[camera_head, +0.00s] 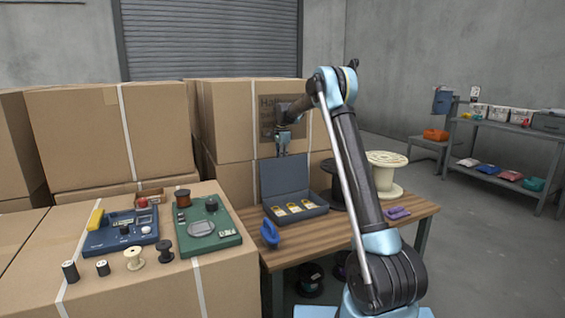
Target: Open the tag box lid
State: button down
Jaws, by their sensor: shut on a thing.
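The tag box (307,212) is a dark grey box on the wooden table. Its lid (284,177) stands upright at the back edge, so the box is open. Several yellow tags (293,208) show inside. My gripper (283,150) is at the top edge of the lid, pointing down, and is shut on the lid. The fingertips are small in this view, and their exact hold on the edge is hard to see.
A blue tool (270,233) stands left of the box. A purple item (397,213) lies at right. A cream spool (386,172) and a dark spool (333,184) stand behind. Cardboard boxes (225,105) rise behind my gripper. Devices and small spools cover the carton at left.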

jog(key=c, duration=1.6)
grip_release()
jog(key=shift+r, duration=0.15)
notch_tip(320, 180, up, 12)
jog(key=shift+s+d, duration=0.25)
jog(key=shift+d, duration=0.05)
